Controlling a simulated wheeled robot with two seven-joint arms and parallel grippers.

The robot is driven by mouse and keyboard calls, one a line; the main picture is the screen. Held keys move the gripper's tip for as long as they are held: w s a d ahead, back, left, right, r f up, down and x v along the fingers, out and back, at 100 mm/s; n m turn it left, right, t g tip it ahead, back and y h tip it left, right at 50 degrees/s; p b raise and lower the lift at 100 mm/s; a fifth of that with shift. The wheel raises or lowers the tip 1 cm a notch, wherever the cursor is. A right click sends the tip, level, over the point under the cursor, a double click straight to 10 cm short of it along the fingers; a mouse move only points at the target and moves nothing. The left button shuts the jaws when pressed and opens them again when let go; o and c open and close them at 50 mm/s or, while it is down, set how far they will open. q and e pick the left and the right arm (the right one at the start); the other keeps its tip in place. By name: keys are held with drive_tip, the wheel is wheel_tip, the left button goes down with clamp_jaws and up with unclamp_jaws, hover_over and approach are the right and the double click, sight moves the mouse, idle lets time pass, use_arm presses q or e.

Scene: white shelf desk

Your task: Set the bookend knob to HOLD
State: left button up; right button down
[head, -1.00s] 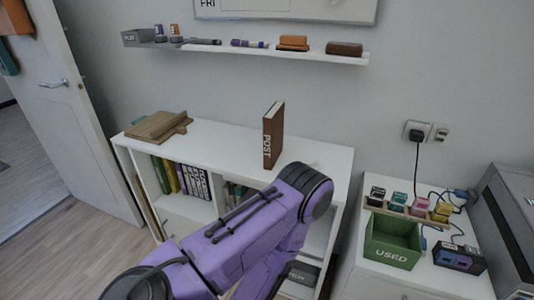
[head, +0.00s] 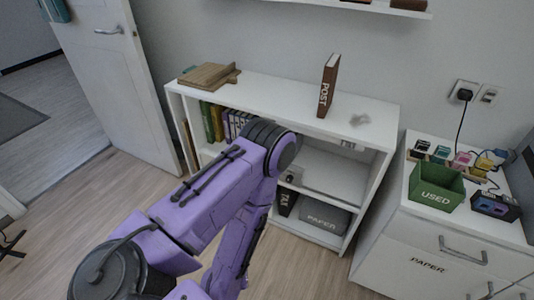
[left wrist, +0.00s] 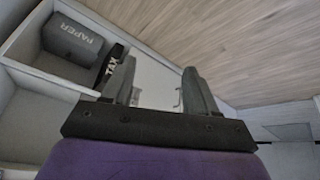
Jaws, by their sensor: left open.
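A small grey block with a dark round spot (head: 292,176) stands in the shelf unit, just right of my purple arm. It may be the bookend with its knob, but its marking is too small to read. My left gripper (left wrist: 160,88) shows in the left wrist view with its two fingers apart and nothing between them. It points past the lower shelf toward the wooden floor. In the head view my left arm crosses in front of the shelf unit and its gripper cannot be made out. My right gripper is in neither view.
The white shelf unit (head: 362,200) holds several books (head: 217,120), a dark PAPER box (head: 326,216) and a TAX binder (head: 286,203). A brown POST book (head: 327,87) stands on top beside a blurred grey patch. A green USED bin (head: 436,187) is on the right cabinet.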

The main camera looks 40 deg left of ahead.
use_arm(q)
drive_tip(key=w+f+n+t+b, duration=0.4)
drive_tip(key=w+f+n+b, duration=0.45)
drive_tip(key=w, duration=0.35)
drive_tip(key=n+t+y+b, duration=0.2)
drive_tip(key=n+t+b, duration=0.95)
drive_tip(key=n, duration=1.25)
approach(288, 181)
drive_tip(key=w+b, duration=0.1)
drive_tip(key=w, duration=0.1)
drive_tip(key=w+a+r+g+b, duration=0.1)
drive_tip(key=w+b, duration=0.1)
drive_tip(key=w, duration=0.1)
drive_tip(key=w+r+g+b, duration=0.1)
drive_tip(key=w, duration=0.1)
drive_tip(key=shift+w+a, duration=0.3)
drive_tip(key=shift+a, duration=0.1)
drive_tip(key=shift+w+a+r, duration=0.1)
drive_tip(key=shift+w+a, duration=0.05)
drive_tip(key=shift+w, duration=0.3)
drive_tip(key=c, duration=1.1)
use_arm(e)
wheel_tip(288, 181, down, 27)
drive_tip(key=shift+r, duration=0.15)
